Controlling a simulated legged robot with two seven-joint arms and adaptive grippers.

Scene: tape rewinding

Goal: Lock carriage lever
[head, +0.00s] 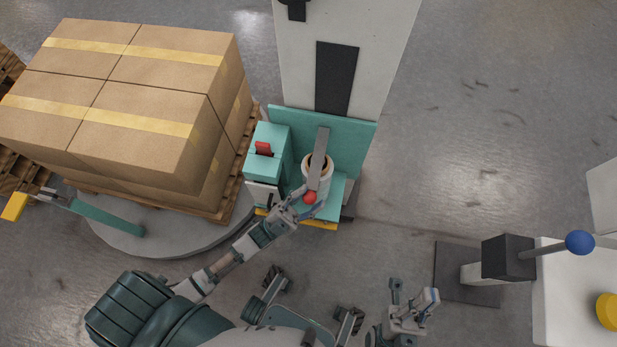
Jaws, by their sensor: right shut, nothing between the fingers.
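The carriage (338,188) is a teal unit on the front of a pale mast. Its lever (319,157) is a grey bar that lies over the top of a film roll (308,184) and ends in a red ball knob (310,197) toward me. My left gripper (304,208) is at the knob, with its fingers beside it. Whether the fingers touch the knob or close on it is too small to tell. My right gripper (414,293) is shut and empty, low in the picture, well away from the carriage.
A pallet of taped cardboard boxes (150,75) stands on a round turntable (125,238) at left. A small red part (264,149) sits on the teal box beside the roll. At right, a blue-knobbed lever (579,243) and a yellow button (608,311) sit at a white console. The floor between is clear.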

